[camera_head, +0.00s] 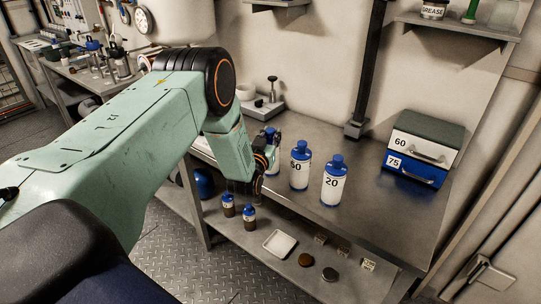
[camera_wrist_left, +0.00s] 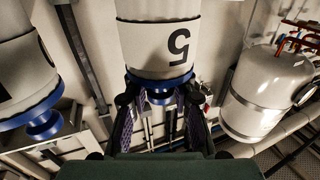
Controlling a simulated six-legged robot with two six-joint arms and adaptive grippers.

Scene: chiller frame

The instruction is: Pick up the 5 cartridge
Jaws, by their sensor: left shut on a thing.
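The 5 cartridge (camera_wrist_left: 158,45) is white with a blue collar and cap, and its black 5 reads upside down in the left wrist view. My left gripper (camera_wrist_left: 160,108) is shut on its blue cap end, one finger on each side. In the head view the 5 cartridge (camera_head: 272,168) is mostly hidden behind my left gripper (camera_head: 262,166) at the workbench. I cannot tell whether its base touches the bench. My right gripper is not in view.
A 50 cartridge (camera_head: 299,175) and a 20 cartridge (camera_head: 333,188) stand upright right of my gripper on the metal bench (camera_head: 385,225). Stacked cases marked 60 (camera_head: 405,140) and 75 (camera_head: 407,172) sit farther right. Small bottles (camera_head: 249,218) and a white tray (camera_head: 280,243) are on the lower shelf.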

